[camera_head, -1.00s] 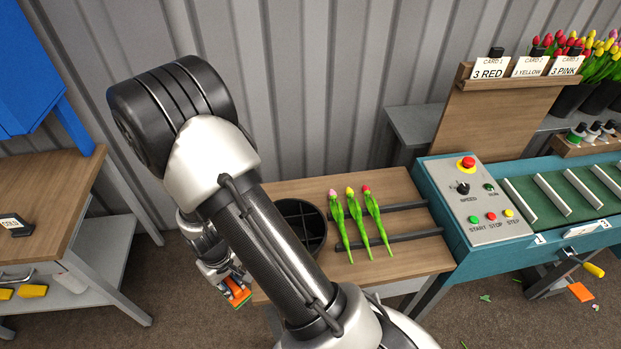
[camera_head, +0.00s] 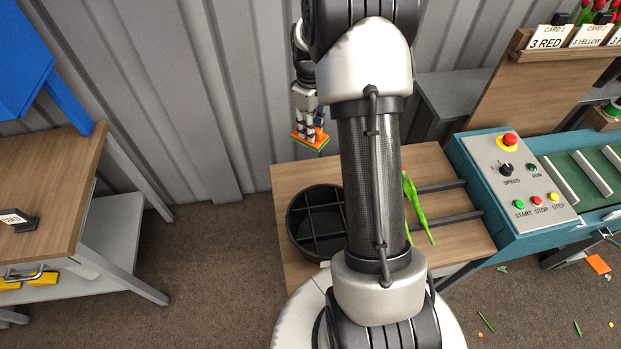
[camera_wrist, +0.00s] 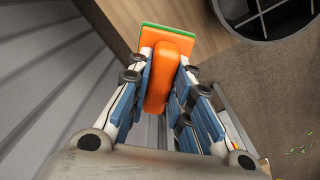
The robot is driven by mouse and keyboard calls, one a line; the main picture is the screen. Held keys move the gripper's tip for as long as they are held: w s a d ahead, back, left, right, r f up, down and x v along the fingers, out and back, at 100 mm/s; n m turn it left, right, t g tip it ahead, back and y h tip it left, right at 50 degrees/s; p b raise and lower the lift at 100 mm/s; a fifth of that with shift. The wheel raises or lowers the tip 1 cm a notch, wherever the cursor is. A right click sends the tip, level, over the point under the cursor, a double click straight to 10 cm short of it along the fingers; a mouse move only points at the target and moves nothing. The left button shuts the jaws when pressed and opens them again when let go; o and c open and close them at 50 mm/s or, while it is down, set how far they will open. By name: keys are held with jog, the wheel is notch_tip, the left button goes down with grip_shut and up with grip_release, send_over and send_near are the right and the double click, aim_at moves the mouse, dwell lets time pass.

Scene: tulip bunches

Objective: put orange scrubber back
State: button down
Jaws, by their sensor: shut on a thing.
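The orange scrubber (camera_head: 311,140) has an orange body and handle with a thin green layer along its edge. My gripper (camera_head: 308,118) is shut on it and holds it in the air near the grey wall, beyond the back edge of the wooden table and the black bin. In the wrist view the scrubber (camera_wrist: 170,65) sits between the blue finger pads of my gripper (camera_wrist: 164,80), gripped by its rounded orange handle. Its flat orange and green part points away from the wrist.
A round black divided bin (camera_head: 292,222) stands on the wooden table (camera_head: 290,180). Tulips (camera_head: 415,205) lie there, partly hidden by my arm. A teal machine with a control panel (camera_head: 512,180) adjoins at right. Another wooden bench (camera_head: 40,180) stands left, with open floor between.

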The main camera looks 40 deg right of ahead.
notch_tip(320, 180, down, 20)
jog(key=b, duration=0.5)
jog(key=shift+r, duration=0.1)
jog(key=shift+r, duration=0.1)
jog(key=c, duration=1.4)
grip_release()
jog(key=shift+f+b, duration=0.2)
jog(key=shift+b, duration=0.1)
jog(key=shift+c, duration=0.2)
jog(key=shift+r, duration=0.1)
